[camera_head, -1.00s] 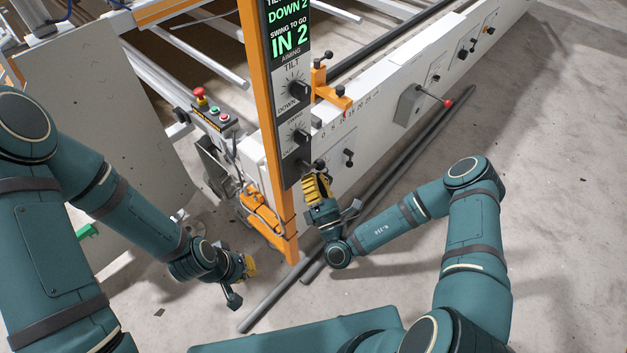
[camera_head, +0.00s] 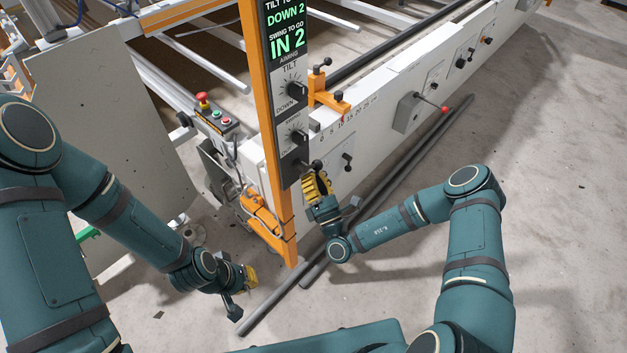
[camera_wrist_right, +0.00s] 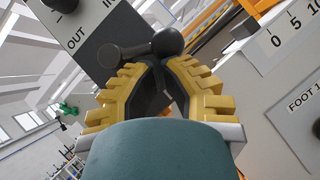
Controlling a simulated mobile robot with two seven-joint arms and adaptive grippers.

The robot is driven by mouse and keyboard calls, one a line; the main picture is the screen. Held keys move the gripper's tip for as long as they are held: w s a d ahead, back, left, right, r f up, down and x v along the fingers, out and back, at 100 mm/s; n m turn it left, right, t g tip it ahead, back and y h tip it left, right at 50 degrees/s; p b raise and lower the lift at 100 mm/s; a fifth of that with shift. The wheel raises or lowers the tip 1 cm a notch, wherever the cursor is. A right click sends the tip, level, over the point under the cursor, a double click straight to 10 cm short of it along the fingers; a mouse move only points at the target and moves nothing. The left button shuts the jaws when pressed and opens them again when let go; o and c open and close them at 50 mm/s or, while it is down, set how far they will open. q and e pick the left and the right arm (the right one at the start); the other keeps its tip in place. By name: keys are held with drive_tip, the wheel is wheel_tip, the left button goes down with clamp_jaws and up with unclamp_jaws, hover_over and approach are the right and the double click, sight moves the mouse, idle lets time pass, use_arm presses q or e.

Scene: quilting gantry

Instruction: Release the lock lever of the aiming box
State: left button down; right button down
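The aiming box (camera_head: 291,110) is a dark panel on an orange post, with a green-lit display and two knobs marked tilt and swing. Its lock lever (camera_head: 318,165), a dark bar with a black ball end, sits at its lower end; in the right wrist view the ball (camera_wrist_right: 169,40) is just beyond my fingertips. My right gripper (camera_head: 316,177) has its yellow fingers curved together, tips close to each other at the ball. The ball does not sit between the fingers; contact is unclear. My left gripper (camera_head: 250,275) is low left of the post, its opening unclear.
An orange bracket (camera_head: 328,98) and a long white machine rail (camera_head: 385,105) with a red-tipped lever (camera_head: 444,109) lie behind. A control box with a red emergency button (camera_head: 203,99) stands left of the post. Dark pipes (camera_head: 395,165) lie on the floor.

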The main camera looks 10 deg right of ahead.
use_arm(q)
drive_tip(key=shift+s+r, duration=0.1)
drive_tip(key=shift+s, duration=0.2)
use_arm(e)
drive_tip(key=shift+w+d+r+n+y, duration=0.1)
drive_tip(key=shift+w+d+n+y, duration=0.05)
drive_tip(key=shift+n+y, duration=0.4)
use_arm(q)
drive_tip(key=shift+s+d+r+p, duration=0.1)
drive_tip(key=shift+s+r+p, duration=0.1)
drive_tip(key=shift+r+p, duration=0.35)
use_arm(e)
drive_tip(key=shift+w+d+r+n+g+y, duration=0.2)
drive_tip(key=shift+n+y, duration=0.7)
drive_tip(key=shift+n, duration=0.3)
drive_tip(key=shift+w+d+r+n+g+y, duration=0.15)
drive_tip(key=shift+d+n+g+y, duration=0.1)
drive_tip(key=shift+n+y, duration=0.8)
drive_tip(key=shift+w+d+r+n+g+y, duration=0.15)
drive_tip(key=shift+n+y, duration=0.55)
drive_tip(key=shift+n, duration=0.7)
drive_tip(key=shift+r, duration=0.1)
use_arm(q)
drive_tip(key=shift+f, duration=0.1)
use_arm(e)
drive_tip(key=shift+s, duration=0.1)
